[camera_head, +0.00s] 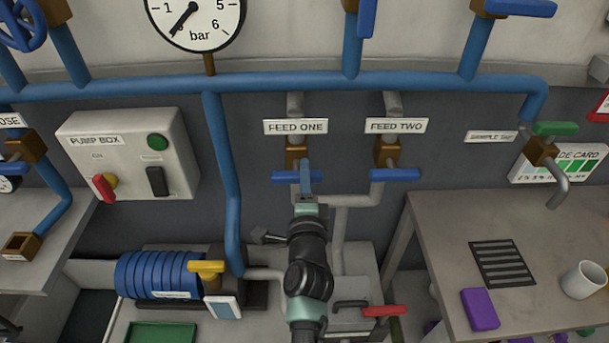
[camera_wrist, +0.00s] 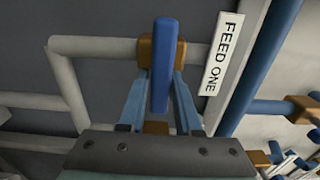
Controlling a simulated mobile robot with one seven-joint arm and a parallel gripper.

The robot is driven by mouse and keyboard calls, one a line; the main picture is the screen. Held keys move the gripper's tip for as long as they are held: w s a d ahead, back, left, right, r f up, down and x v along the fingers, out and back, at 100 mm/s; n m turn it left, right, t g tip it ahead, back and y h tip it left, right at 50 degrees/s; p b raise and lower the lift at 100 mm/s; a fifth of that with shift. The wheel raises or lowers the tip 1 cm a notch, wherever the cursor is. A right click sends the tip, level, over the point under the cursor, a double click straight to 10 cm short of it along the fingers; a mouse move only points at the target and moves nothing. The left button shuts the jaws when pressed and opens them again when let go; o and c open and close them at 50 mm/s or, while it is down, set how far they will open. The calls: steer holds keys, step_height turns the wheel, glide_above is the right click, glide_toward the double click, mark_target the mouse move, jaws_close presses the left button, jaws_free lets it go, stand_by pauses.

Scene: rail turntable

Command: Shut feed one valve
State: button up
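The feed one valve is a brown body (camera_head: 297,151) on a grey vertical pipe under the FEED ONE sign (camera_head: 296,127). Its blue bar handle (camera_head: 285,177) lies crosswise to the pipe. In the wrist view the handle (camera_wrist: 162,60) stands upright in the picture, in front of the brown valve body (camera_wrist: 147,51). My gripper (camera_head: 306,172) is at the handle in the head view. In the wrist view its two blue fingers (camera_wrist: 161,85) lie one on each side of the handle, with a narrow gap visible beside it. Contact cannot be told.
The feed two valve (camera_head: 387,152), with its blue handle (camera_head: 395,175) also crosswise, is close on the right. A blue pipe (camera_head: 225,180) drops on the left. A red lever (camera_head: 384,311) and yellow handle (camera_head: 206,267) are below. A bench (camera_head: 440,240) stands right.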

steer(key=o, duration=0.3)
steer(key=s+p, duration=0.4)
steer(key=s, duration=0.9)
stand_by(0.3)
steer(key=w+a+r+n+t+y, duration=0.15)
steer(key=r+n, duration=0.35)
steer(key=r, duration=1)
steer(key=w+a+r+n+t+y, duration=0.1)
steer(key=w+a+r+n+t, duration=0.3)
steer(key=r, duration=1.2)
steer(key=s+d+r+n+t, duration=0.1)
steer(key=s+r+n, duration=0.2)
steer(key=s+r, duration=0.2)
steer(key=s+d+r+n+t+h, duration=0.1)
steer(key=s+r+n, duration=0.2)
steer(key=s+r, duration=0.3)
steer(key=s+d+r+n+t+h, duration=0.1)
steer(key=s+r, duration=0.4)
steer(key=r, duration=0.7)
steer(key=shift+s+d+r+n+t+h, duration=0.15)
steer(key=shift+d+n+t, duration=0.15)
steer(key=shift+n, duration=0.25)
steer(key=shift+s+d+f+n+t+h, duration=0.15)
steer(key=shift+d+n, duration=0.15)
steer(key=shift+n, duration=0.25)
